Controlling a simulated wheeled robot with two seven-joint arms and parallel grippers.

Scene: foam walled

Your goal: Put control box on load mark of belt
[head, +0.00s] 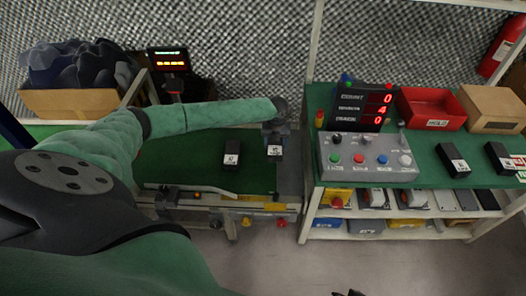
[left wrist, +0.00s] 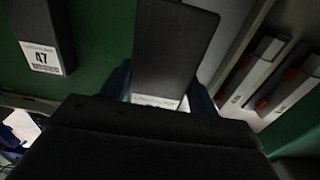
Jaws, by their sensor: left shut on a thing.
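My left gripper (head: 274,136) reaches over the right end of the green belt (head: 190,160), pointing down. It is shut on a black control box (head: 275,151) with a white label. In the left wrist view the held box (left wrist: 175,45) sits between the blue fingers. A second black box (head: 231,153) lies on the belt to its left; its label reads 47 in the left wrist view (left wrist: 40,35). I cannot tell whether the held box touches the belt. No load mark can be made out. A small dark shape at the bottom edge may be my right gripper (head: 350,293).
A green bench at right holds a grey button panel (head: 368,157), a counter display (head: 362,107), a red tray (head: 431,108), a cardboard box (head: 492,108) and more black boxes (head: 453,159). A rail with buttons (head: 225,201) runs along the belt's front. Floor in front is clear.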

